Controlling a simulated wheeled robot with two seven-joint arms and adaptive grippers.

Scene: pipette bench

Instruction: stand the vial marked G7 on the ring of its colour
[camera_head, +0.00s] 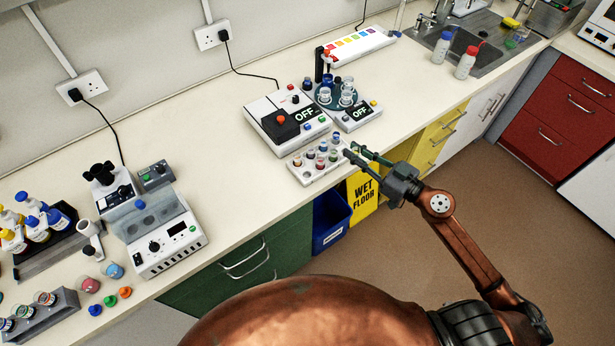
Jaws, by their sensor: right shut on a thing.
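A white rack (318,174) with several small vials (322,146), some with red or blue parts, stands near the front edge of the bench. The marking G7 cannot be read on any vial at this size. My right gripper (352,152) is at the rack's right end, over the bench edge. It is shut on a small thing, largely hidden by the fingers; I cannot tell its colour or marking. No coloured ring for a vial can be made out with certainty. My left gripper is not in view.
Behind the rack are a box reading OFF (285,122) and a round blue holder (337,97) of vials. A white board with coloured squares (357,46) lies further back. Instruments (165,237) and bottles crowd the left. The bench is clear between them.

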